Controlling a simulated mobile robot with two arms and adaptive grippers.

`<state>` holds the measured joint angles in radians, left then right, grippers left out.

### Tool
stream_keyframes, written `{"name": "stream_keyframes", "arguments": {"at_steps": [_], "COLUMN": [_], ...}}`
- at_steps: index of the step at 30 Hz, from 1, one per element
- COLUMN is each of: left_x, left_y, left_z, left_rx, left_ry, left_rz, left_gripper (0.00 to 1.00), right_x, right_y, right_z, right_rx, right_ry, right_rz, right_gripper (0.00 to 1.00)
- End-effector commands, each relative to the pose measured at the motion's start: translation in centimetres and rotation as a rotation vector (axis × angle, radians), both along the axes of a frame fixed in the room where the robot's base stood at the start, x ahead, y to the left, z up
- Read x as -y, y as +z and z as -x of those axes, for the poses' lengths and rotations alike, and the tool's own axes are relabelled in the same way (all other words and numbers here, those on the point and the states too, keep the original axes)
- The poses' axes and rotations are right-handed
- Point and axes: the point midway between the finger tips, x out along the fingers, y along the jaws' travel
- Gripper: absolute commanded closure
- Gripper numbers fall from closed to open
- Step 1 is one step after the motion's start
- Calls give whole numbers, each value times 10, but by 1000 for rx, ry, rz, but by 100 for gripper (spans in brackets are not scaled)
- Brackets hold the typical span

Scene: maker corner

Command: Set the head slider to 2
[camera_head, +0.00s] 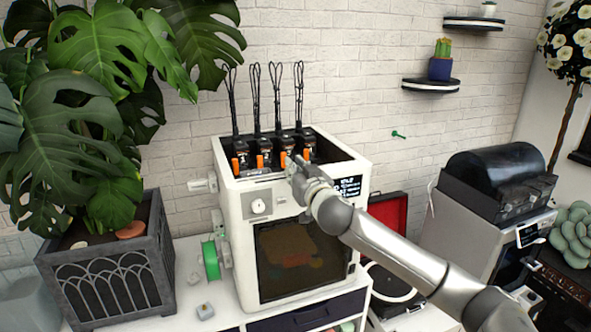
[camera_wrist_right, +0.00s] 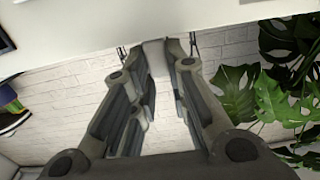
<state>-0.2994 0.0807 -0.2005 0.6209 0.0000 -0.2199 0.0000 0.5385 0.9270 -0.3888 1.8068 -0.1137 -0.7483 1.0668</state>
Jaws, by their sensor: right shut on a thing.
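The white 3D printer (camera_head: 232,228) stands on the cabinet, with a dial (camera_head: 259,207) and a dark window on its front. My right gripper (camera_head: 292,162) is at the printer's upper front edge, just left of the small dark display (camera_head: 347,188). In the right wrist view, my right gripper (camera_wrist_right: 157,52) is closed around a pale block (camera_wrist_right: 153,58) that sticks out from the printer's white face. It looks like the head slider's handle; in the head view the gripper hides it. I cannot read its setting. My left gripper is out of view.
Several black print heads with orange tabs (camera_head: 261,161) stand in the printer's open top, close behind my gripper. A potted monstera (camera_head: 108,264) stands at left. A grey machine with a black cover (camera_head: 497,180) is at right. A green spool (camera_head: 211,260) hangs on the printer's left side.

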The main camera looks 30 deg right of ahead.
Motion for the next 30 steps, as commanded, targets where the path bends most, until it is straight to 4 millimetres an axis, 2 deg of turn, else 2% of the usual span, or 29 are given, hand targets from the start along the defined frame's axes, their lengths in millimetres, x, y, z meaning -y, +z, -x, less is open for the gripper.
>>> {"name": "stream_keyframes", "arguments": {"at_steps": [5, 15, 19, 28, 29, 30], "left_x": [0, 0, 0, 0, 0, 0], "left_y": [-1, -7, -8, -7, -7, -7], "left_z": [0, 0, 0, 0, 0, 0], "left_rx": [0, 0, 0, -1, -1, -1], "left_ry": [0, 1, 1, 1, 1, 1], "left_rz": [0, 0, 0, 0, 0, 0], "left_gripper": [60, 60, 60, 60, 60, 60], "right_x": [-6, -51, -58, -58, -58, -58], "right_y": [-1, -1, -1, -1, -1, -1], "right_z": [-2, -13, -14, -14, -14, -14], "right_rx": [0, 1, -2, -2, -2, -2], "right_ry": [1, 2, 0, -1, -1, -1], "right_rz": [-2, -5, -1, 1, 1, 1], "right_gripper": [100, 100, 100, 100, 82, 77]}}
